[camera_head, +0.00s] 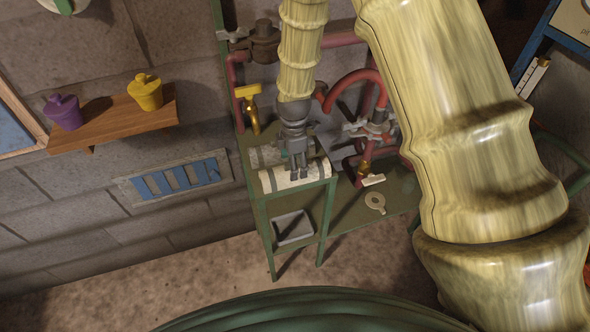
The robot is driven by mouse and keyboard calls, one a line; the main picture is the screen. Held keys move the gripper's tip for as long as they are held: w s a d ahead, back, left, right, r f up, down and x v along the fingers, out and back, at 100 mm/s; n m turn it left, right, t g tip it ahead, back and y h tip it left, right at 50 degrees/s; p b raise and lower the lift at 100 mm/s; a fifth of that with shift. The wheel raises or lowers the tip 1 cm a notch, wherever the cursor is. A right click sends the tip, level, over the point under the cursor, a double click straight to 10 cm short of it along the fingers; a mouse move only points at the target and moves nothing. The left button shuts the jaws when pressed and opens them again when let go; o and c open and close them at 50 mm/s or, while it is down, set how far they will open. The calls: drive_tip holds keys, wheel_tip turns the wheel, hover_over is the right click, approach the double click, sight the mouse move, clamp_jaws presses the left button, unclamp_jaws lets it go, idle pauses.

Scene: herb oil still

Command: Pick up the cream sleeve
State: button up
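The cream sleeve (280,179) is a pale cylinder with grey bands. It lies on its side along the front edge of the small green stand's top. My gripper (299,173) points down at the middle of the sleeve, and its fingers overlap the sleeve in this view. A small gap shows between the fingertips. I cannot tell whether they touch or grip the sleeve, and they hide part of its middle.
A grey cylinder (264,156) lies just behind the sleeve. Red pipes (374,92) and a yellow-handled valve (249,93) stand behind. A grey tray (293,228) is on the lower shelf. A wall shelf (115,125) holds a purple pot (64,112) and a yellow pot (146,93).

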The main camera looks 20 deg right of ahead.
drive_tip(key=shift+w+f+p, duration=0.15)
drive_tip(key=shift+f+p, duration=0.7)
drive_tip(key=shift+f, duration=1.4)
drive_tip(key=shift+c, duration=0.5)
drive_tip(key=c, duration=0.8)
drive_tip(key=shift+o, duration=0.2)
drive_tip(key=shift+r, duration=0.15)
